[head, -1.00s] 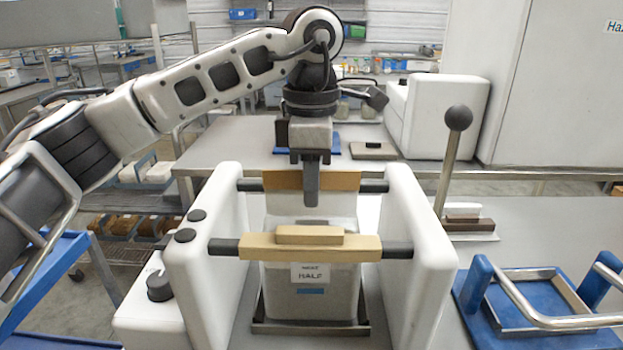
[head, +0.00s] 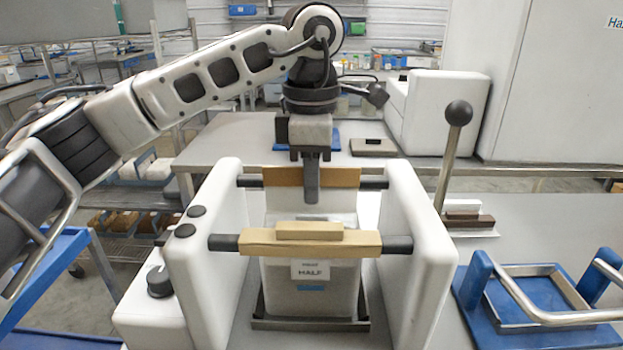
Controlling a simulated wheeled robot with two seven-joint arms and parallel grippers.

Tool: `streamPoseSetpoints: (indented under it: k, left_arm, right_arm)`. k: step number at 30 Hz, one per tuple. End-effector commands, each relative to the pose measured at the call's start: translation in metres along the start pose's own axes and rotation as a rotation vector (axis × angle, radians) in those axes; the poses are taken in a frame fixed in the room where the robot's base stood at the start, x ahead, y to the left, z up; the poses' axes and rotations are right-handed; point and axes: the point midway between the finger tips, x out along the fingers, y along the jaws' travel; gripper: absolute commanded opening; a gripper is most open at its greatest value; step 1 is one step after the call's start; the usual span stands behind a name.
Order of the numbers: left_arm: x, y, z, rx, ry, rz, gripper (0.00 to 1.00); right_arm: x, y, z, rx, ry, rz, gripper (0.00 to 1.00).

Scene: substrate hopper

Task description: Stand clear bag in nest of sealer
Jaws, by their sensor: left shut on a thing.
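The clear bag (head: 312,285) stands upright between the two white side walls of the sealer (head: 418,240). Its label reads HALF. Its lower end is at the dark metal nest (head: 290,323); I cannot tell if it bears fully on it. The front tan sealing bar (head: 265,243) crosses before the bag, and the rear brown bar (head: 345,178) is behind it. My left gripper (head: 311,192) points down between the bars at the bag's top. It is shut on the bag, though the front bar and the finger hide part of the grip. My right gripper is out of view.
A lever with a black knob (head: 458,113) rises to the right of the sealer. A blue frame with metal handles (head: 535,300) sits at the lower right.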

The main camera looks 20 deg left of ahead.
Motion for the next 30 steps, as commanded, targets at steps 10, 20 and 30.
streamPoseSetpoints:
  k: [10, 20, 30]
  left_arm:
    - [0.003, 0.000, 0.000, 0.000, -0.005, 0.004, 0.00]
    - [0.007, 0.000, 0.000, 0.000, -0.005, 0.005, 0.00]
    - [0.008, 0.000, 0.000, 0.000, -0.002, 0.002, 0.36]
  right_arm:
    - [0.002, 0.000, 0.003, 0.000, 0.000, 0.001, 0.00]
    - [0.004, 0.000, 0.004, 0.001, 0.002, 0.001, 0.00]
    - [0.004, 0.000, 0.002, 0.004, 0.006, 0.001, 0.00]
